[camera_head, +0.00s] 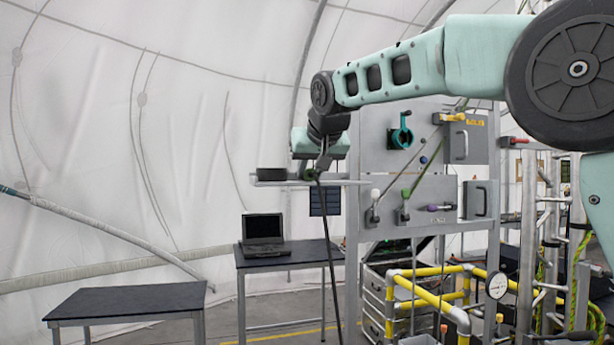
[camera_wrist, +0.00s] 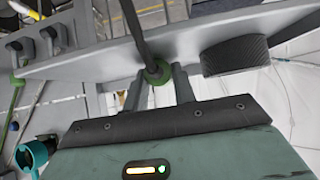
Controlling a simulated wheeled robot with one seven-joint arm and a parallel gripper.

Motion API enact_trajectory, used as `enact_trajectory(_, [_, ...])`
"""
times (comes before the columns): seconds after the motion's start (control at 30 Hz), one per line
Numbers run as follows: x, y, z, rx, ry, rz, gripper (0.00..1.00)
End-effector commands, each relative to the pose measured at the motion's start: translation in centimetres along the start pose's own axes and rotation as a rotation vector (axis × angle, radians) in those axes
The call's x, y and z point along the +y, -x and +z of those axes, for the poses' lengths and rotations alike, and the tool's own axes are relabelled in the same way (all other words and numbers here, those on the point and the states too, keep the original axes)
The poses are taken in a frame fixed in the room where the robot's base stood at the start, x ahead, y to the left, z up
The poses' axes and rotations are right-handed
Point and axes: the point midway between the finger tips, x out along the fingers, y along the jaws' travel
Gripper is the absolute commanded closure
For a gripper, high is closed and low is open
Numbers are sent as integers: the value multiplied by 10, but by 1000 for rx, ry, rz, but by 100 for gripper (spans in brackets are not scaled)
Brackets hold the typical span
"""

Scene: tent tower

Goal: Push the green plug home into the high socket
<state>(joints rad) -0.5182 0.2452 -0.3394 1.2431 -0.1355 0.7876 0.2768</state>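The green plug (camera_wrist: 158,72) shows in the wrist view as a green ring with a black cable running from it across the grey shelf (camera_wrist: 215,40). The fingers of my gripper (camera_wrist: 159,80) flank the plug closely on both sides and appear shut on it. In the head view my gripper (camera_head: 314,168) is at the grey shelf (camera_head: 345,182), with a bit of green (camera_head: 308,175) at the fingers. The black cable (camera_head: 330,265) hangs down from there. I cannot make out the socket opening or how deep the plug sits.
A black round part (camera_head: 272,174) is on the shelf close beside the plug; it also shows in the wrist view (camera_wrist: 235,56). A grey panel (camera_head: 425,155) with levers and a teal handle (camera_head: 401,138) stands to the right. Yellow pipes (camera_head: 430,295) and a laptop table (camera_head: 290,255) are below.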

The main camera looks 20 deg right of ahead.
Motion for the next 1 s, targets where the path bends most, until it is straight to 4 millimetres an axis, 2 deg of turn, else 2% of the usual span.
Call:
enact_trajectory(0.03, [0, 0, 0, 0, 0, 0, 94])
enact_trajectory(0.07, [0, 0, 0, 0, 0, 0, 100])
enact_trajectory(1.0, [0, 27, -34, 1, -1, 0, 100])
